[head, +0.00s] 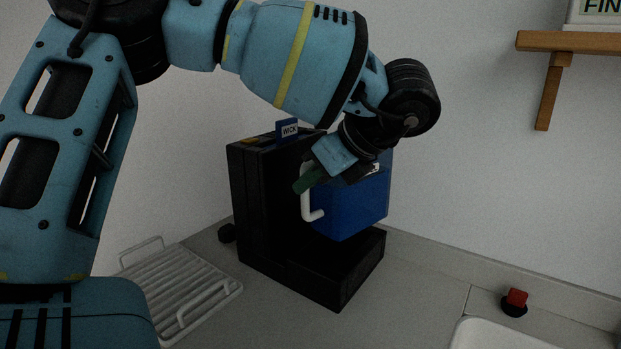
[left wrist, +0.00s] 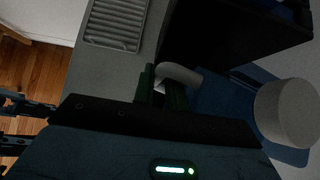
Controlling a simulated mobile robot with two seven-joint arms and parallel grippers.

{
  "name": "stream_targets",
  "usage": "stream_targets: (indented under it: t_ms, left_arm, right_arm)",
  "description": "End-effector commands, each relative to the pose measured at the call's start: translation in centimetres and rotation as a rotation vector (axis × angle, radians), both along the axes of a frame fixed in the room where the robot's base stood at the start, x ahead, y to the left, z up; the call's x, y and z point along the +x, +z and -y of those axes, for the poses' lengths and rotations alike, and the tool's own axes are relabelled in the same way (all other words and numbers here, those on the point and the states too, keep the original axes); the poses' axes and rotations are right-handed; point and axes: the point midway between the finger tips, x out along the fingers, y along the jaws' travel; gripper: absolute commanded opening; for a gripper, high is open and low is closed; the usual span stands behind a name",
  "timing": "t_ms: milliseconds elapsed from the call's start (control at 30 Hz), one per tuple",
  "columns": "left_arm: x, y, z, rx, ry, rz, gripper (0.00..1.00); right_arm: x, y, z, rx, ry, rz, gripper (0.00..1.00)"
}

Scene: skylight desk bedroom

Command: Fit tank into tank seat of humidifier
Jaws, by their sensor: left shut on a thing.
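The humidifier (head: 265,220) is a black, L-shaped body with a tall back part and a low base (head: 345,275), standing on the grey counter in the head view. The blue tank (head: 350,208) with a white handle (head: 307,195) is held above the low base, beside the tall part. My left gripper (head: 306,180) is shut on the white handle, which also shows between the fingers in the left wrist view (left wrist: 180,75). The blue tank (left wrist: 235,115) is partly hidden there by a round, pale cap (left wrist: 287,113). The tank seat is hidden. My right gripper is not in view.
A blue tab marked WICK (head: 288,129) stands up from the humidifier's top. A white wire rack (head: 185,290) lies on the counter to the left. A red-topped black knob (head: 515,302) and a white basin edge (head: 500,335) are at the right. A wooden shelf (head: 575,42) is above.

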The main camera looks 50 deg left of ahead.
Motion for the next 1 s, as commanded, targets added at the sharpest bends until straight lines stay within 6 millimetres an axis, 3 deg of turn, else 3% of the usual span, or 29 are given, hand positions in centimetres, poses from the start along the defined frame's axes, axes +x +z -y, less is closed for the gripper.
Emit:
stream_targets:
  t_ms: [267,1000]
  left_arm:
    - [0.1,-0.2,0.0,0.005,0.000,0.010,0.00]
    - [0.1,-4.4,0.0,0.005,-0.001,0.011,0.00]
  right_arm:
    - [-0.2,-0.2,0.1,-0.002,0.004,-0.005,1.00]
    - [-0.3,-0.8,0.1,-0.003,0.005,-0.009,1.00]
